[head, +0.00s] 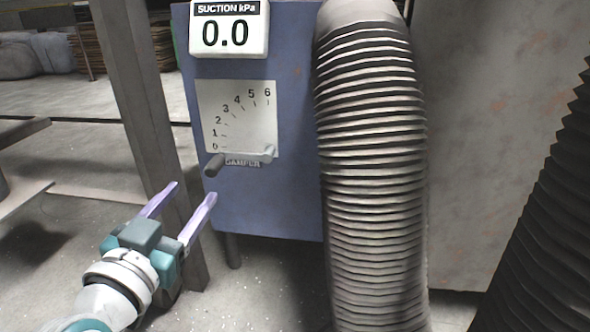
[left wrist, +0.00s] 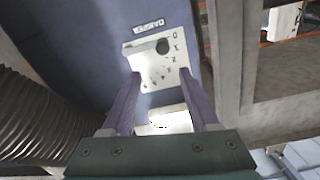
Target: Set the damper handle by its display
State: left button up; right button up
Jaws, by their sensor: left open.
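The suction display (head: 229,29) reads 0.0 kPa at the top of the blue panel (head: 270,205). Below it a white damper dial plate (head: 240,112) is marked 0 to 6. The damper handle (head: 240,157) lies roughly level across the plate's lower edge, its dark knob (head: 214,165) at the left near the 0 mark. My left gripper (head: 196,192) is open and empty, below and left of the knob, apart from it. In the left wrist view the handle's knob (left wrist: 163,46) and the plate (left wrist: 160,72) appear upside down beyond my open fingers (left wrist: 163,90). My right gripper is not in view.
A thick ribbed hose (head: 372,180) runs down just right of the dial. Another dark ribbed hose (head: 545,215) stands at the far right. A grey post (head: 148,130) rises left of the panel, close to my left gripper. The space in front of the dial is clear.

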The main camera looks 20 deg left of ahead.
aim_at(210, 173)
pick_arm(q)
jog(key=shift+y, duration=0.3)
jog(key=b+x, duration=0.2)
jog(key=x, duration=0.1)
jog(key=f+b+x, duration=0.1)
jog(key=b+x, duration=0.1)
jog(key=x, duration=0.1)
jog(key=b+x, duration=0.2)
jog(key=x, duration=0.1)
jog(key=shift+w+a+f, duration=0.25)
jog(key=shift+a, duration=0.05)
jog(key=shift+w+r, duration=0.1)
jog(key=shift+w, duration=0.15)
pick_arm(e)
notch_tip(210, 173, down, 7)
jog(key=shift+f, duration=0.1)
pick_arm(q)
grip_shut()
